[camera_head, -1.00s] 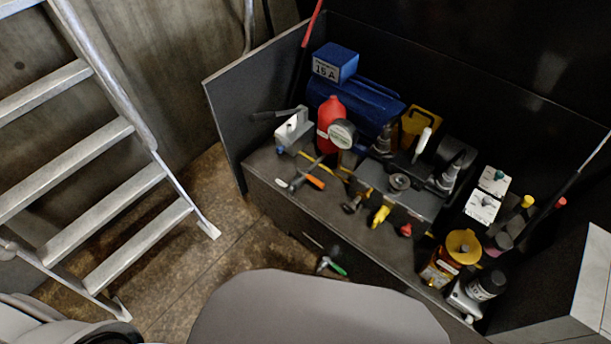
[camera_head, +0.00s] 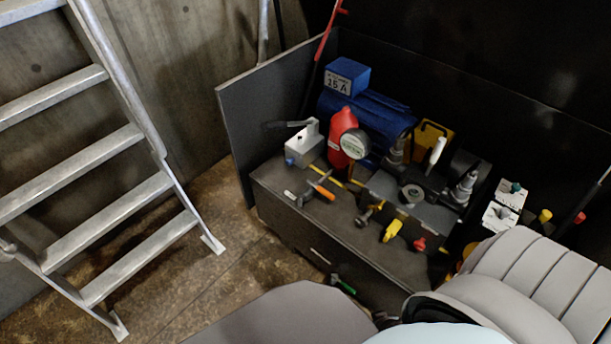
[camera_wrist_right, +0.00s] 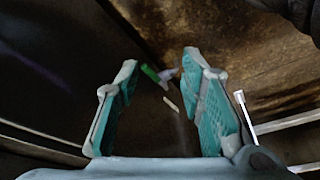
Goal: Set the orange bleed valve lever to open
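The orange lever (camera_head: 324,192) is a short orange handle on a small metal valve (camera_head: 304,199), near the front left edge of the dark cabinet top in the head view. I cannot tell from its angle whether the valve is open. My right gripper (camera_wrist_right: 160,66) is open and empty in the right wrist view. A green-handled valve (camera_wrist_right: 150,73) on the cabinet front shows between its fingers, some way beyond them; it also shows in the head view (camera_head: 344,286). The orange lever does not show in the wrist view. My left gripper is out of view.
The cabinet top (camera_head: 280,183) is crowded: a grey box with a black lever (camera_head: 302,146), a red bottle (camera_head: 338,135), a gauge (camera_head: 355,143), a blue motor (camera_head: 368,120) and a yellow knob (camera_head: 392,230). A metal ladder (camera_head: 128,140) stands left. Floor between is clear.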

